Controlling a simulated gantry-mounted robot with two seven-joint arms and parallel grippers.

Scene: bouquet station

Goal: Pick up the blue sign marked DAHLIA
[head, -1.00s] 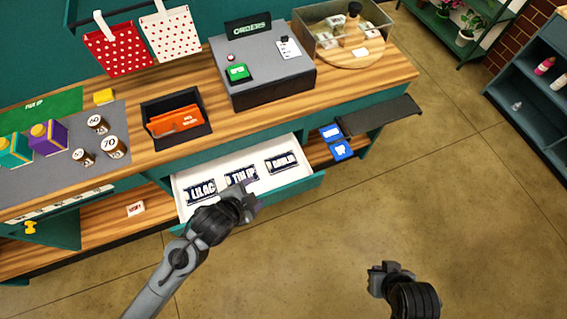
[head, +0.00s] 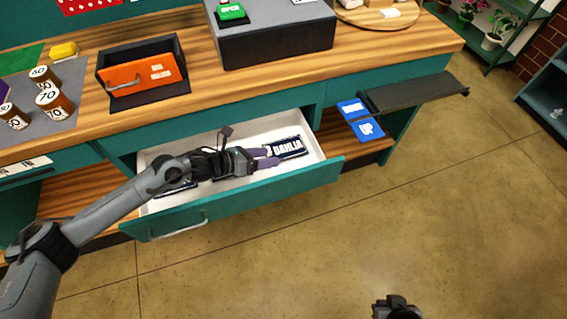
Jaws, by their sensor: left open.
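The dark blue DAHLIA sign (head: 287,148) lies flat at the right end of the open white drawer (head: 262,128), its white lettering readable. My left gripper (head: 268,157) is over the drawer with its fingers open at the left end of the sign, pointing right. I cannot tell whether the fingers touch the sign. The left gripper and forearm hide most of the other signs in the drawer; only a dark piece of one (head: 176,190) shows. My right gripper (head: 397,306) is at the bottom edge, far from the drawer, and its fingers are not clear.
The teal drawer front (head: 250,200) has a metal handle. The floor in front is clear.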

